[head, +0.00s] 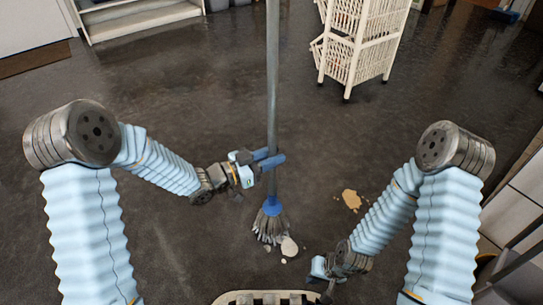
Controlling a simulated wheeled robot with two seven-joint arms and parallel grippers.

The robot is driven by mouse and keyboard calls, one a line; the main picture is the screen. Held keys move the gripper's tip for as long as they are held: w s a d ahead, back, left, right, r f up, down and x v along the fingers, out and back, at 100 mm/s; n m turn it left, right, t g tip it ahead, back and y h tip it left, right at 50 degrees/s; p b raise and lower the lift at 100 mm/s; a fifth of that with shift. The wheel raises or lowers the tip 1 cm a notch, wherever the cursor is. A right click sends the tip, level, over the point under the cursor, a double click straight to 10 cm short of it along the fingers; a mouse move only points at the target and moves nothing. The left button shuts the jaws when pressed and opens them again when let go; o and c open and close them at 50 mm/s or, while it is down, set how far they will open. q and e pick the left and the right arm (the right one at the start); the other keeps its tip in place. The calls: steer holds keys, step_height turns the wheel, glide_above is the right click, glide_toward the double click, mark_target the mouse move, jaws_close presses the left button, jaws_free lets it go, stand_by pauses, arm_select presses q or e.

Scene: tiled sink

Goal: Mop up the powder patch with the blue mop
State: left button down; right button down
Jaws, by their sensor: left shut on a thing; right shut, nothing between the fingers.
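The blue mop (272,205) stands nearly upright in the middle of the head view, with a grey pole and a blue socket above grey strands. My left gripper (269,159) is shut around its pole, a little above the mop head. The mop strands rest at a pale powder patch (289,246), touching or covering its left part. Small pale specks lie around it. A separate tan patch (351,199) lies on the floor to the right. My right gripper (318,268) is low in the view, right of the pale patch, shut and empty.
A white wheeled basket rack (352,45) stands at the back, right of the pole. White shelves (140,18) are at the back left. Pale cabinets (515,215) line the right edge. The dark floor (180,85) between is mostly clear.

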steer(key=shift+f+b, duration=0.75)
steer(key=shift+f, duration=0.05)
